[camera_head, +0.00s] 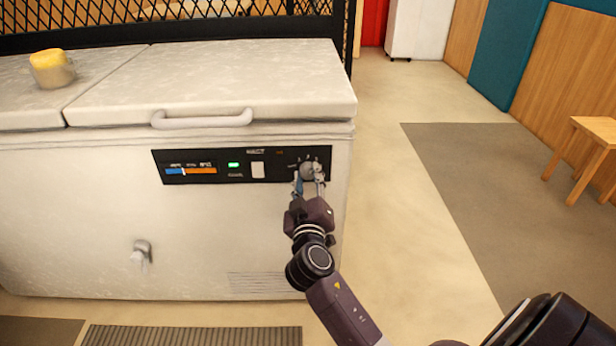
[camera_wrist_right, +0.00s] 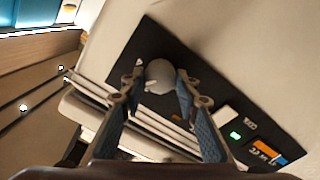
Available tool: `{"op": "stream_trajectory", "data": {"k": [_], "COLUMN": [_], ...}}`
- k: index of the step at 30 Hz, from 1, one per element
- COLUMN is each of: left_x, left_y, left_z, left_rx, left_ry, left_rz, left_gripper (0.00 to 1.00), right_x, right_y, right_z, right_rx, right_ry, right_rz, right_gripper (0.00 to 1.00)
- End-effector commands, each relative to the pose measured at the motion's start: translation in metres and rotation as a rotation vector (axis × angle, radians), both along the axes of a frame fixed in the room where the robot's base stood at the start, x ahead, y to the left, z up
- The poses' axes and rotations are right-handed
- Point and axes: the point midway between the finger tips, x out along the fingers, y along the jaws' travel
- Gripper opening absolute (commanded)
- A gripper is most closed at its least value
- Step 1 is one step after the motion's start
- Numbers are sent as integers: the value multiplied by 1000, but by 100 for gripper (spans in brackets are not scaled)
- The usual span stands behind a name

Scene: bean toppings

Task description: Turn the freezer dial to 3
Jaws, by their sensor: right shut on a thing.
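The white chest freezer (camera_head: 80,210) stands on the left in the head view. Its black control panel (camera_head: 218,174) has a blue and orange scale, a green light and a white switch. The grey dial (camera_head: 307,170) is at the panel's right end; the dial also shows in the right wrist view (camera_wrist_right: 160,76). My right gripper (camera_head: 310,181) is at the dial with one finger on either side of it, shut on it; in the right wrist view its fingers (camera_wrist_right: 158,92) flank the dial. The dial's pointer and numbers are too small or hidden to read. My left gripper is not in view.
A pale handle (camera_head: 202,119) sticks out from the lid edge above the panel. A metal cup with yellow contents (camera_head: 51,68) stands on the lid. A spout (camera_head: 141,252) juts from the freezer front. The floor to the right is open, with a wooden stool (camera_head: 590,150) at the edge.

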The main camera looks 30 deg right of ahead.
Motion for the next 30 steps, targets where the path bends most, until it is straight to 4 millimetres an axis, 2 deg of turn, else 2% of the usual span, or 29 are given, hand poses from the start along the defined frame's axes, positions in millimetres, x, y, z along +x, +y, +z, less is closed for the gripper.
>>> {"op": "stream_trajectory", "data": {"k": [3, 4, 8, 16, 20, 30], "left_x": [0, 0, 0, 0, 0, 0], "left_y": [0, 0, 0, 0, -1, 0], "left_z": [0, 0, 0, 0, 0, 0], "left_rx": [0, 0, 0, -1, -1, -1], "left_ry": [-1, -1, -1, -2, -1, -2], "left_rz": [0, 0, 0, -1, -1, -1], "left_gripper": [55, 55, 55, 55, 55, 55], "right_x": [0, 0, 0, 0, -7, -63], "right_y": [1, 1, 0, 1, 5, 41], "right_z": [0, 0, 0, 0, -1, -3], "right_rx": [1, 1, 1, 1, 2, 5], "right_ry": [-1, -1, -1, 0, 0, 3], "right_rz": [1, 1, 1, 1, 2, 0], "right_gripper": [5, 32, 47, 47, 47, 47]}}
